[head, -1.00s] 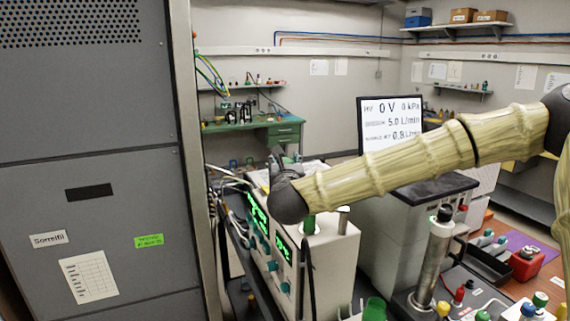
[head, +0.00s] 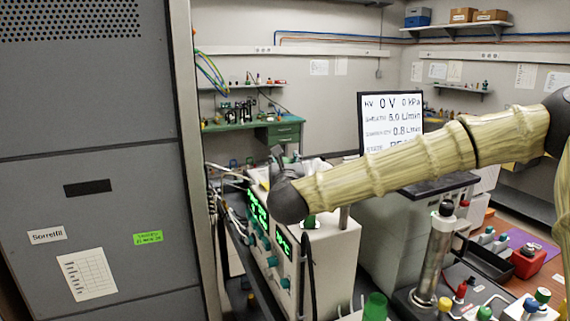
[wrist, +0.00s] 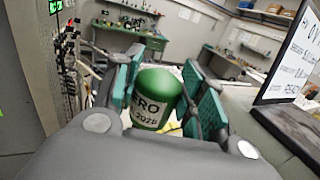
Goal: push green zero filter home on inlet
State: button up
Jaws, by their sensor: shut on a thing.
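The green zero filter (wrist: 158,94), a green cylinder with a domed top and a pale label reading "ZERO", stands between the two green-padded fingers of my gripper (wrist: 162,88) in the wrist view. The fingers are shut on its sides. In the head view my gripper (head: 281,158) is at the left end of my arm, over the white instrument with green displays (head: 332,245), and mostly hidden by my wrist. The filter's lower end and the inlet are hidden, so I cannot tell how far it is seated.
A tall grey cabinet (head: 85,130) stands close on the left. A monitor (head: 391,125) stands behind my arm, on the right in the wrist view (wrist: 293,55). A metal cylinder (head: 436,258) and a green-topped piece (head: 375,306) are at the front right. A green bench (head: 278,134) is behind.

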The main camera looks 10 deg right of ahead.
jog(key=shift+f+b, duration=0.55)
jog(key=shift+f, duration=0.1)
jog(key=o, duration=1.1)
jog(key=shift+o, duration=0.2)
jog(key=shift+s, duration=0.1)
jog(key=s+a, duration=0.2)
jog(key=s, duration=0.9)
jog(key=shift+s, duration=0.3)
jog(key=shift+a, duration=0.15)
